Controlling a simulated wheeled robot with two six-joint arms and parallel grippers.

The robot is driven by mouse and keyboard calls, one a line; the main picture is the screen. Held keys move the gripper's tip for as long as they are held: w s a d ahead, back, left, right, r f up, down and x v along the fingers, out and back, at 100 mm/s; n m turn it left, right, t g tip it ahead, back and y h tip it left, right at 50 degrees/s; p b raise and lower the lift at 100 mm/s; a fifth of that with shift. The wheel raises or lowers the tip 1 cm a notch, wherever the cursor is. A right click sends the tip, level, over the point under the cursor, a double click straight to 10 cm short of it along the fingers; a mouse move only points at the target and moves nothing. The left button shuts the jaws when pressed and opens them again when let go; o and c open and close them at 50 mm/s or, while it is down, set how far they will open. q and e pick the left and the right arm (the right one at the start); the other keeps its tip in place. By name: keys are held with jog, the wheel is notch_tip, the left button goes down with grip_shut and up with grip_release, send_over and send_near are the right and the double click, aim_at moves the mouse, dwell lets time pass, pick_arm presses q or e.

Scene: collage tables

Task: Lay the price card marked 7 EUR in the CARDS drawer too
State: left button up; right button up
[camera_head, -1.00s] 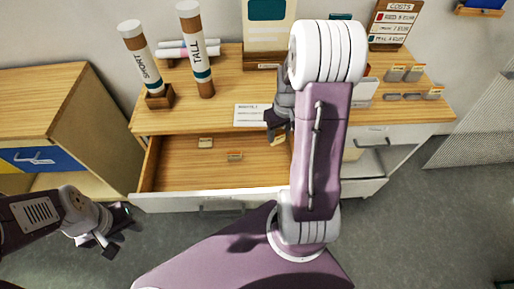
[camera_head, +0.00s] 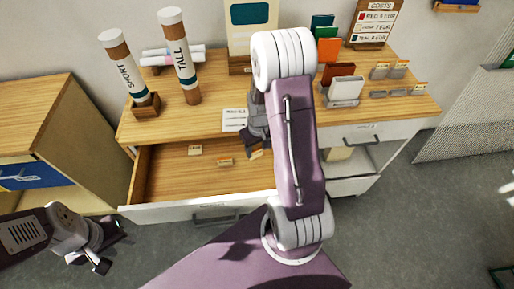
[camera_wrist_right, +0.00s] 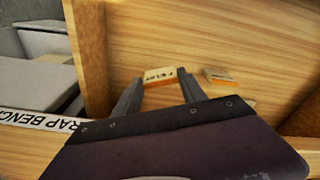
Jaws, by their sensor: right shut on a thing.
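A small price card (camera_wrist_right: 160,77) with an orange edge is between the fingers of my right gripper (camera_wrist_right: 158,90), which is shut on it. Its print looks upside down and is too blurred to read surely. In the head view the held card (camera_head: 256,153) is over the right part of the open drawer (camera_head: 165,178); I cannot tell whether it touches the floor. Two other cards lie in the drawer, one at the left (camera_head: 195,150) and one nearer the middle (camera_head: 225,161). The drawer's label is not readable. My left gripper (camera_head: 110,245) is empty, left of the drawer front.
The bench top (camera_head: 215,115) carries a SHORT tube (camera_head: 128,65), a TALL tube (camera_head: 180,60), a white card holder (camera_head: 345,90) and several more price cards (camera_head: 390,70) at the right. A closed drawer (camera_head: 365,133) is right of the open one. A wooden cabinet (camera_head: 45,120) stands left.

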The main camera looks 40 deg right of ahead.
jog(key=shift+f+b, duration=0.35)
jog(key=shift+f, duration=0.25)
jog(key=o, duration=1.3)
jog(key=shift+r, duration=0.1)
jog(key=shift+r+p, duration=0.3)
notch_tip(320, 180, up, 12)
jog(key=s+r+p, duration=0.1)
jog(key=p, duration=0.1)
jog(key=shift+n, duration=0.5)
jog(key=s+a, duration=0.2)
jog(key=a, duration=0.2)
jog(key=s+a+f, duration=0.1)
jog(key=s+a, duration=0.1)
jog(key=a, duration=0.2)
jog(key=s+a+f, duration=0.1)
jog(key=s+a, duration=0.2)
jog(key=a, duration=0.2)
jog(key=shift+f, duration=0.25)
